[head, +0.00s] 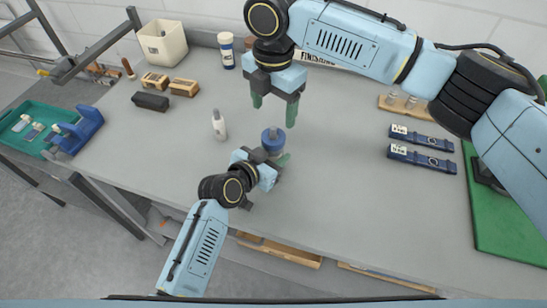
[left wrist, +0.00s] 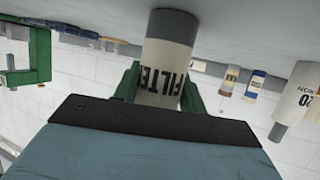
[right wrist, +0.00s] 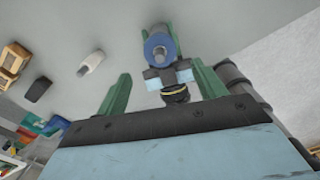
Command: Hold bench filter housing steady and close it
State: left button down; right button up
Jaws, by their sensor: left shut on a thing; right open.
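The filter housing (head: 273,140) stands upright on the grey bench, its blue top facing up. In the left wrist view its pale body (left wrist: 165,75) carries the lettering "FILTER" and a dark band. My left gripper (head: 275,163) is shut around the body from the near side. My right gripper (head: 274,105) is open and empty, fingers pointing down, above and slightly behind the housing. In the right wrist view the blue ring-shaped top (right wrist: 158,45) shows beyond the open fingers. Whether the top is fully seated cannot be told.
A white bottle (head: 218,125) stands left of the housing. Two blue strap-like tools (head: 420,158) and a green mat (head: 500,215) lie right. Wooden blocks, a dark block (head: 150,102) and a white bin (head: 162,43) are back left.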

aim_at(273, 128)
notch_tip(273, 128, down, 8)
jog(key=shift+f, duration=0.1)
dwell(0.4)
jog(key=c, duration=1)
jog(key=shift+m, duration=0.9)
jog(key=shift+c, duration=0.2)
jog(key=o, duration=1.1)
jog(key=shift+o, duration=0.2)
